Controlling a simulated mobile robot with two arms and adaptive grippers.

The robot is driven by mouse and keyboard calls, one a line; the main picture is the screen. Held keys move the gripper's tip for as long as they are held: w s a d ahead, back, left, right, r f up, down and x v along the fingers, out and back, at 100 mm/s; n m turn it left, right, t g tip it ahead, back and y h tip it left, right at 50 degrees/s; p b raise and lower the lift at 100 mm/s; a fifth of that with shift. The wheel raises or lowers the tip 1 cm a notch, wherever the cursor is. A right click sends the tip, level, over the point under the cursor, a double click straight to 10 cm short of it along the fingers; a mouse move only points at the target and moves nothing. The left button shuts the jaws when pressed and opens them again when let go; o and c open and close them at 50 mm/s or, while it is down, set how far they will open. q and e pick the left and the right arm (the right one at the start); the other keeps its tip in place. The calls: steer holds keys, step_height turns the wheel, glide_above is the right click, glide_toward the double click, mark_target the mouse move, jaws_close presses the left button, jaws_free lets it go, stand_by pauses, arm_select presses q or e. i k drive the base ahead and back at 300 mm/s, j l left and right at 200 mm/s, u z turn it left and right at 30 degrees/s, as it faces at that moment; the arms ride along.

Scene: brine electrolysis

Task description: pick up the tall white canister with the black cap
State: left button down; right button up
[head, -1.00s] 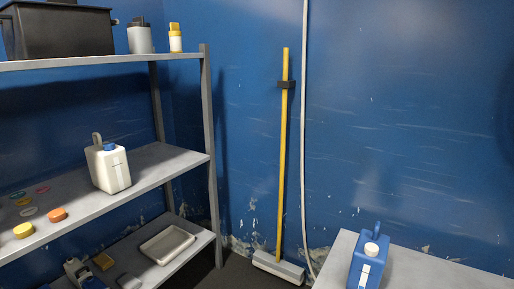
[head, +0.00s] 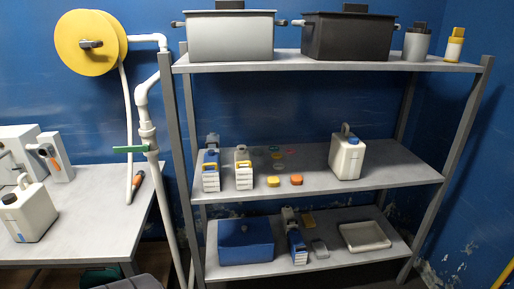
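A white canister (head: 30,213) with a black cap and a handle stands upright on the table at the left of the head view. Its left side is close to the picture edge. A similar white canister (head: 346,158) with a handle and a blue cap stands on the middle shelf. A grey container (head: 416,46) with a dark top and a white bottle (head: 454,47) with a yellow cap stand at the right end of the top shelf. Neither of my grippers is in view.
The grey table (head: 85,232) also bears a white device (head: 52,158) with an orange part. A white pipe (head: 152,150) runs between table and shelf rack (head: 430,178). The shelves hold pots, a blue bin (head: 245,242), a white tray (head: 364,236) and several small containers.

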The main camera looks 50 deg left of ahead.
mark_target(27, 220)
steer(key=u, duration=3.25)
